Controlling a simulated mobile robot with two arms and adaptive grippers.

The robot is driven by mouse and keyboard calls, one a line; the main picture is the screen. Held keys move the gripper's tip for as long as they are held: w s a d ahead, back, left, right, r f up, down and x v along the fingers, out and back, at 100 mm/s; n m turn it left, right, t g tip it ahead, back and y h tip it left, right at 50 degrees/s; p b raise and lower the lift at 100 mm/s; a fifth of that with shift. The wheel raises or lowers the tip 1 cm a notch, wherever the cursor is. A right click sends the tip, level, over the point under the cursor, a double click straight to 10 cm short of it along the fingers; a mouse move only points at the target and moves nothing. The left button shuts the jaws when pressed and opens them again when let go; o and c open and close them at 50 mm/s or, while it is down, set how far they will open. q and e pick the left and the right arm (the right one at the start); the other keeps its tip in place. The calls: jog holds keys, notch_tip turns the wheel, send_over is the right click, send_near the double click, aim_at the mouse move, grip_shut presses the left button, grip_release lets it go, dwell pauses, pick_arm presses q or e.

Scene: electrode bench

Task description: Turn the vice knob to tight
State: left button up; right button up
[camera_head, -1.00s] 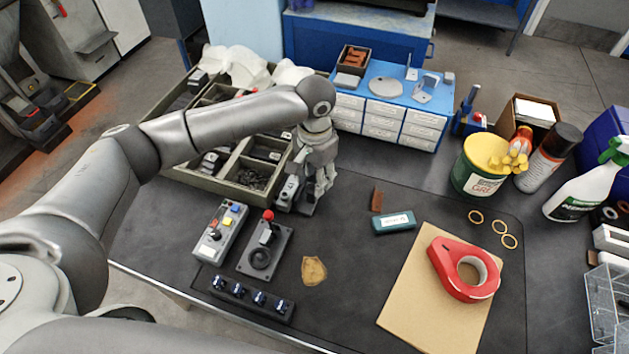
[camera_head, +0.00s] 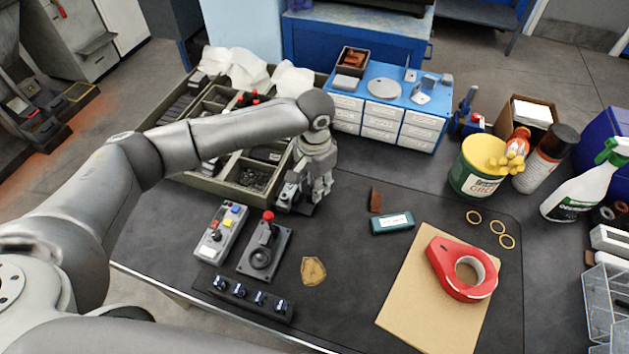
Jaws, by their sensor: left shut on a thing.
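A small dark grey vice (camera_head: 288,193) stands on the black bench mat, beside the right side of the compartment tray. My left gripper (camera_head: 321,192) points down at the vice's right end, with its fingers closed around the vice knob. The fingers and wrist hide the knob, so I cannot see its setting. My right gripper is out of view.
A control box (camera_head: 221,234), a joystick unit (camera_head: 264,250) and a row of switches (camera_head: 252,298) lie in front of the vice. A green box (camera_head: 393,223) and a brown block (camera_head: 376,199) lie to its right. The compartment tray (camera_head: 215,186) is close on the left.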

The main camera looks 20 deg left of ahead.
pick_arm(q)
jog(key=shift+m+p, duration=0.4)
jog(key=shift+r, duration=0.1)
jog(key=o, duration=0.8)
notch_tip(320, 180, up, 12)
jog(key=shift+c, duration=0.4)
